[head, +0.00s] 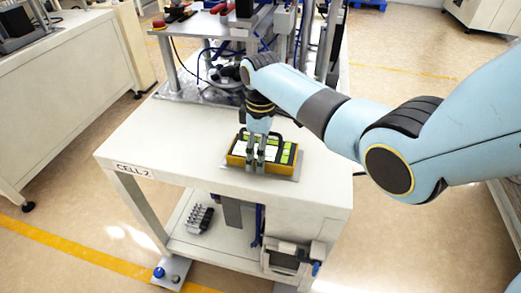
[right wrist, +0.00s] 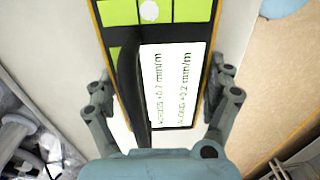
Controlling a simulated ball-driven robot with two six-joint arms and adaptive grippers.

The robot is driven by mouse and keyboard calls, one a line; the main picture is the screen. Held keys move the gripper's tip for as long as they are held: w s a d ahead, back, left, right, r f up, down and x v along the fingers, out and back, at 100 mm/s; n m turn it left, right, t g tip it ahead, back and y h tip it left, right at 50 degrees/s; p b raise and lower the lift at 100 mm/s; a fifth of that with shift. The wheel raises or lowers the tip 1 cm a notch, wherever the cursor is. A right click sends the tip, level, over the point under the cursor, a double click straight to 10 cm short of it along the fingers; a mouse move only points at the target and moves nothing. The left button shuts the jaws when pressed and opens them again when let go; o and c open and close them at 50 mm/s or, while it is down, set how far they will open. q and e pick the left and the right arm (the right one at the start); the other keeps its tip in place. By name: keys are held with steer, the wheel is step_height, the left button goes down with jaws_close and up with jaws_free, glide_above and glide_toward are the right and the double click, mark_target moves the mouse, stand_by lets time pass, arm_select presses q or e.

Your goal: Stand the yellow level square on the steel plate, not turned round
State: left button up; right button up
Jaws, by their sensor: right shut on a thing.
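The yellow level (head: 236,160) has a yellow body and a black top with a white display, green fields and a black handle. In the head view it is over the steel plate (head: 287,177), whose grey edge shows at its front and right. I cannot tell whether it touches the plate. My right gripper (head: 256,167) points down and is shut on the level; its fingers hide part of it. In the right wrist view the level's display (right wrist: 172,85) reads ACROSS +0.7 mm/m and ALONG +0.2 mm/m. My left gripper is not in view.
The plate lies on a white table (head: 150,140) marked CELL 2. A feeder machine on a metal base (head: 190,90) stands at the table's back. The table top is clear to the left of the plate. A dark part with several pegs (head: 199,218) sits on the lower shelf.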

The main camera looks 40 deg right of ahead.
steer(key=o, duration=1.4)
step_height(320, 180, up, 12)
steer(key=p, duration=0.1)
steer(key=shift+d, duration=0.15)
steer(key=shift+w, duration=0.1)
